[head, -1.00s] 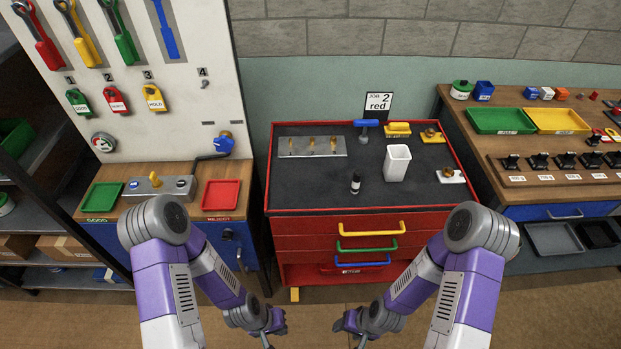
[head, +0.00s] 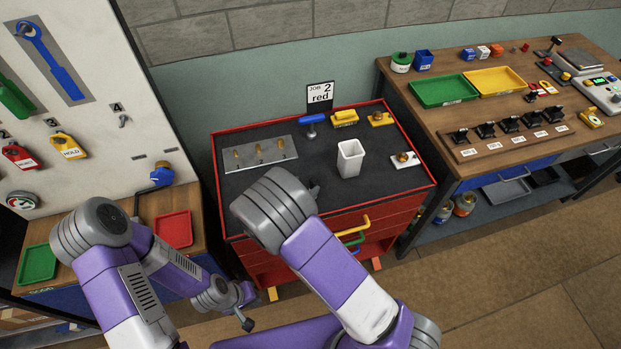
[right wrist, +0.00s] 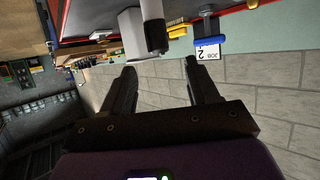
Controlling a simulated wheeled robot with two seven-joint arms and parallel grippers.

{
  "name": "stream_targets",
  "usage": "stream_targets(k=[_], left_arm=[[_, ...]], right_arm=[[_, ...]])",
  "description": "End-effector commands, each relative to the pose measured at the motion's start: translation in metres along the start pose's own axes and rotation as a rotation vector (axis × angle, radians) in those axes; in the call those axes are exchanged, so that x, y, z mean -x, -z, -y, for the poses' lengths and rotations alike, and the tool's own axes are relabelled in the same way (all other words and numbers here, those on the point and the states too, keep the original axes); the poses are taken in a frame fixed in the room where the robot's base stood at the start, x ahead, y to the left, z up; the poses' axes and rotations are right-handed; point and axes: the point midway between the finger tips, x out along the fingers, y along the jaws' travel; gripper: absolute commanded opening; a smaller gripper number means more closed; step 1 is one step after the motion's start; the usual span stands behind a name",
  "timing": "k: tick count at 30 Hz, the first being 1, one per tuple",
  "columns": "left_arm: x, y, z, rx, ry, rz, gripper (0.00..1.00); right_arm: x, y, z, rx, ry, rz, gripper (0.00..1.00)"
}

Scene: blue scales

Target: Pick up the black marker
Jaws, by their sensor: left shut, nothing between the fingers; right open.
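The black marker (right wrist: 154,32) shows in the right wrist view as an upright cylinder, pale with a dark end, on the cart top. That view is upside down. My right gripper (right wrist: 161,67) is open, its two fingers pointing toward the marker. The marker appears beyond the fingertips, in line with the gap, and is not gripped. My left gripper (head: 244,318) is shut and empty, low in front of the cart, away from the marker.
The red cart (head: 228,209) has a dark top. A white cup (head: 350,159) stands near the marker, also in the right wrist view (right wrist: 131,35).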

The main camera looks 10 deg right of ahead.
Motion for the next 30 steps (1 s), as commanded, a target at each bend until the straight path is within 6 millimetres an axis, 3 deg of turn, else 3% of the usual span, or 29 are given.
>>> stream_targets(k=[15,24,30], left_arm=[[-0.002,0.000,0.001,0.000,0.000,0.001,0.00],[-0.002,0.000,0.001,0.000,0.000,0.001,0.00],[-0.002,0.000,0.001,0.000,0.000,0.001,0.00]], right_arm=[[-0.066,-0.006,0.003,-0.002,-0.004,0.000,0.60],[-0.071,-0.005,0.003,-0.001,-0.001,0.000,0.60],[-0.071,-0.005,0.003,-0.001,-0.002,0.001,0.30]])
